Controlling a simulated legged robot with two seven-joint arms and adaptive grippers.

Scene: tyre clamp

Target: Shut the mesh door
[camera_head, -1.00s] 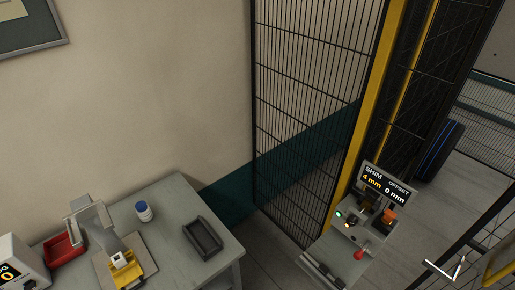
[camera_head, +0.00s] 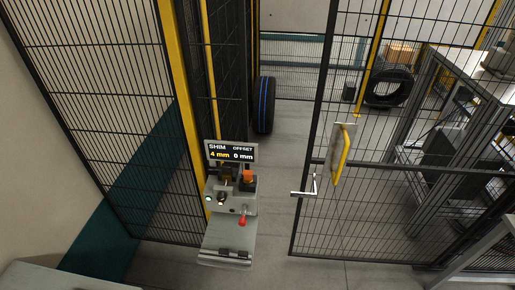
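The mesh door (camera_head: 365,225) has a black frame and wire mesh and stands at the right of the head view. Its free edge with a white lever handle (camera_head: 305,192) is toward the left, apart from the yellow post (camera_head: 178,80). A gap of bare floor shows between the door's free edge and the control stand. A yellow-edged plate (camera_head: 343,155) is on the door near the handle. Neither of my grippers shows in this view.
A control stand (camera_head: 228,210) with a SHIM/OFFSET display (camera_head: 230,152) stands beside the post. Behind the opening are a tyre (camera_head: 264,105) with a blue stripe, another tyre (camera_head: 389,86) and a grey machine frame (camera_head: 450,100). A grey table edge (camera_head: 60,278) is at the lower left.

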